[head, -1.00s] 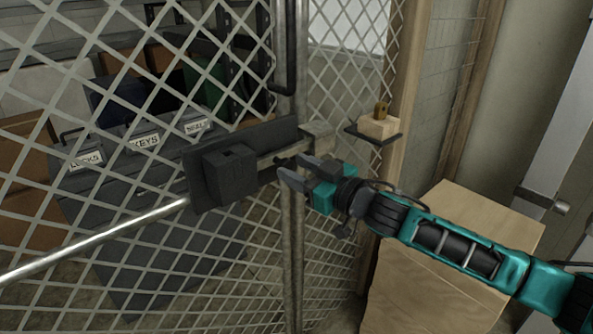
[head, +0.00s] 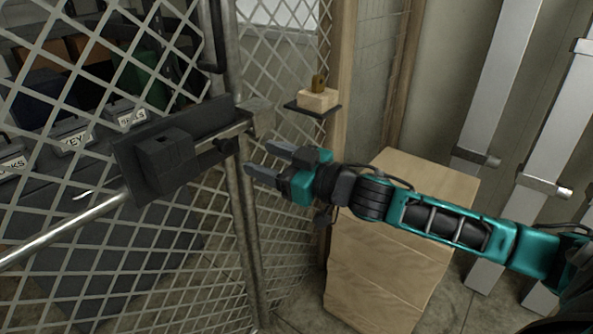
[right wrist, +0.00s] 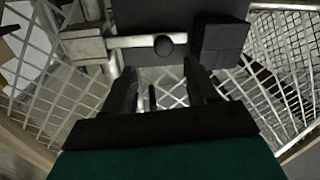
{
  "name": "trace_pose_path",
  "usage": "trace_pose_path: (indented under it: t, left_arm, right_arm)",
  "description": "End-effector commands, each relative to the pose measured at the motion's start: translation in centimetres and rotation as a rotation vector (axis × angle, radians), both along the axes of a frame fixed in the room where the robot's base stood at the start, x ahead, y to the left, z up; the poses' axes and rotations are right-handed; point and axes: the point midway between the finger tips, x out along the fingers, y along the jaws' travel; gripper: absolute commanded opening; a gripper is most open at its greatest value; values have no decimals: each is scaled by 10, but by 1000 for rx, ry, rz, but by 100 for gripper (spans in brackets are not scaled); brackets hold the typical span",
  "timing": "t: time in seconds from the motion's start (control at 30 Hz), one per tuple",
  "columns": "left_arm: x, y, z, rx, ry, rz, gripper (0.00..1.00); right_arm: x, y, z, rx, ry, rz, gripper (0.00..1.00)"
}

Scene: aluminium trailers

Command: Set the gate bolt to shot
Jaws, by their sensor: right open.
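The gate bolt is a pale metal bar (head: 235,131) on a dark plate (head: 125,152) fixed to the mesh gate. A dark block (head: 165,160) sits on the plate, and a black knob (head: 227,145) sticks out from the bar. The bar spans to the pale keeper (head: 258,116) at the gate post and its end appears to meet it; how deep it sits is hidden. The right wrist view shows the knob (right wrist: 164,45) beyond the fingertips, between block and keeper (right wrist: 85,45). My right gripper (head: 264,158) is open and empty, right of the knob and apart from it. My left gripper is out of view.
A small shelf (head: 310,109) with a wooden block and brass padlock is on the mesh behind my gripper. A wooden cabinet (head: 385,250) stands below my right arm. A shiny rail (head: 70,230) crosses the gate at left. Labelled boxes (head: 75,143) lie behind the mesh.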

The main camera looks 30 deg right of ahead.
Motion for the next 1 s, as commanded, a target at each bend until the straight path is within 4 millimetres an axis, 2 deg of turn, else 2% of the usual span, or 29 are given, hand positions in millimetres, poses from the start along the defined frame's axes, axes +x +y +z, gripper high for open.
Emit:
trace_pose_path:
  t: [0.3, 0.5, 1.0]
  left_arm:
    - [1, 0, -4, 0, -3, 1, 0]
    - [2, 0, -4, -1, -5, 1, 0]
    - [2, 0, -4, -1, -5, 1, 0]
  right_arm:
    - [-33, -16, -2, -3, 3, 0, 58]
    - [-46, -23, -1, 0, 2, -1, 58]
    - [-54, -27, 1, -2, -1, 0, 58]
